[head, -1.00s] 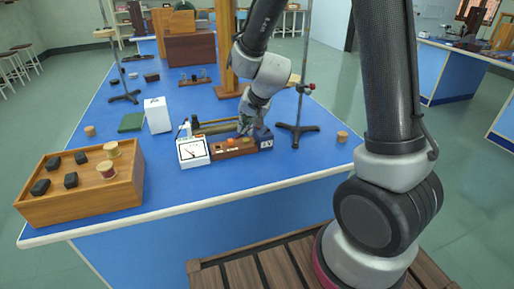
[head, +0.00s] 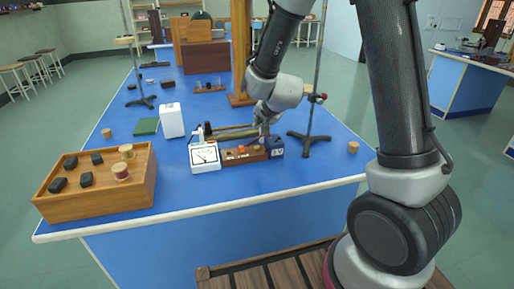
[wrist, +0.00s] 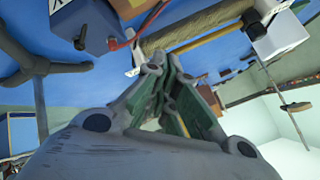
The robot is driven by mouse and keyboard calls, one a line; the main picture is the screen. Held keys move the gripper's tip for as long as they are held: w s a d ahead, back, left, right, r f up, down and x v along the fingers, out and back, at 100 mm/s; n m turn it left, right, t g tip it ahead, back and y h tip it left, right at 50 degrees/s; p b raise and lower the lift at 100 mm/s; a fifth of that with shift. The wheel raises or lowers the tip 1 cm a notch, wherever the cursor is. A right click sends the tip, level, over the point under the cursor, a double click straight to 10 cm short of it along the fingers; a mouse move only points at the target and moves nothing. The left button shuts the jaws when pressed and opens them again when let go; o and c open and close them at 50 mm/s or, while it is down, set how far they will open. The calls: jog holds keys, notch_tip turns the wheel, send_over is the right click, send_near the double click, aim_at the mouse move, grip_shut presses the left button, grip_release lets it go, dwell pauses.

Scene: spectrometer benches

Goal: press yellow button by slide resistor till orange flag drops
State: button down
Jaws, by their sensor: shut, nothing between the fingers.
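The slide resistor (head: 232,133), a long brown tube, lies at the back of the apparatus on the blue bench. In front of it is a wooden board (head: 246,158) with a small orange spot (head: 241,150), too small to tell as flag or knob. My gripper (head: 264,132) is at the right end of the resistor, above the board, pointing down. In the wrist view its green-padded fingers (wrist: 177,72) are shut and empty, with the resistor (wrist: 205,25) behind them. I cannot make out the yellow button or whether the fingers touch anything.
A white meter (head: 205,157) stands left of the board and a blue box (head: 275,147) right of it. A stand (head: 309,140) rises close on the right. A white block (head: 172,121) and a wooden tray (head: 105,201) are left. The bench front is clear.

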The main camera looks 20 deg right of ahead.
jog(key=shift+f, duration=3.1)
jog(key=shift+f, duration=0.15)
jog(key=shift+f, duration=0.3)
jog(key=shift+f, duration=0.45)
jog(key=shift+r, duration=0.9)
jog(key=shift+r, duration=2.5)
